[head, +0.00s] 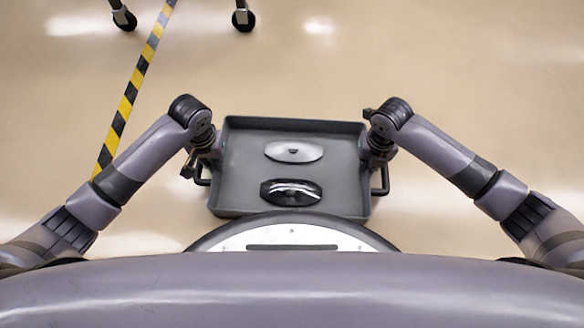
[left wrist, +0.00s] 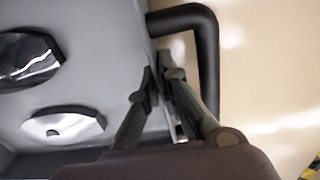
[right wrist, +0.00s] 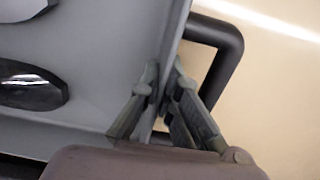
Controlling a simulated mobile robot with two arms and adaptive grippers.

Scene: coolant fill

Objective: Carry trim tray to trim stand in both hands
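The grey trim tray (head: 240,180) is in front of my body in the head view, roughly level, with a black handle on each side. Two oval trim pieces lie in it, a silver one (head: 294,151) and a glossy black one (head: 290,192). My left gripper (left wrist: 160,72) has one finger inside and one outside the tray's side wall, closed on it beside the handle (left wrist: 212,55). My right gripper (right wrist: 166,72) straddles the opposite wall in the same way, next to the other handle (right wrist: 232,50). I cannot identify the trim stand in view.
Two black casters (head: 124,19) (head: 243,18) of something standing beyond the frame show at the top edge. A yellow-black floor stripe (head: 128,95) runs on the left. The beige floor (head: 460,80) ahead and right is clear.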

